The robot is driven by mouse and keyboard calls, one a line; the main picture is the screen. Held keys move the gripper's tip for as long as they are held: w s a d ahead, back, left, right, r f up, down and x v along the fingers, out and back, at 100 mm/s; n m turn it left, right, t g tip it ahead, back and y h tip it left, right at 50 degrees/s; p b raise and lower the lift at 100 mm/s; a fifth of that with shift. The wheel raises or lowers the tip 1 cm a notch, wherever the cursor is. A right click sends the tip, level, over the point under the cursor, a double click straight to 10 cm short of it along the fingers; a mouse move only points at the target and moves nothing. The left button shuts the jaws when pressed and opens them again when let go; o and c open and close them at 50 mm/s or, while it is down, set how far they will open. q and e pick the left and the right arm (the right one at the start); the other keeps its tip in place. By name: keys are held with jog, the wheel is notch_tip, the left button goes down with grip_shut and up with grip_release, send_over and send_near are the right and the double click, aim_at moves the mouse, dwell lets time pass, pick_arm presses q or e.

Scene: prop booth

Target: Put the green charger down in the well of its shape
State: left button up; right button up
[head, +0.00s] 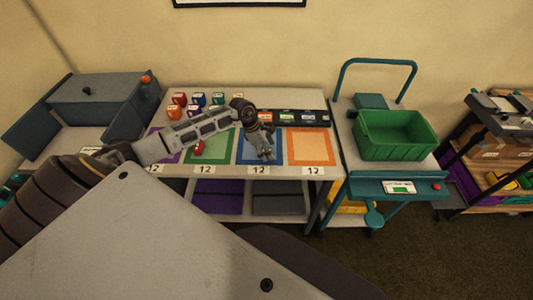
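My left arm reaches in from the left across the worktable (290,97). My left gripper (264,155) points down over the blue square (246,157). Its fingers are small and dark here, and I cannot tell whether they are open or hold anything. I cannot make out a green charger or a well of its shape; the arm covers part of the table. A small green box (218,98) stands among several coloured boxes at the back left of the table. My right gripper is not in view.
Purple (167,157), green (222,150) and orange (305,147) squares flank the blue one. A small red object (199,147) is on the green square. A dark rack (315,118) stands behind. A cart at right bears a green bin (397,135).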

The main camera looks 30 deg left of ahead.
pick_arm(q)
jog(key=c, duration=1.2)
jog(key=shift+c, duration=0.2)
jog(key=shift+r, duration=0.75)
notch_tip(320, 180, up, 9)
jog(key=b, duration=0.1)
jog(key=shift+f, duration=0.15)
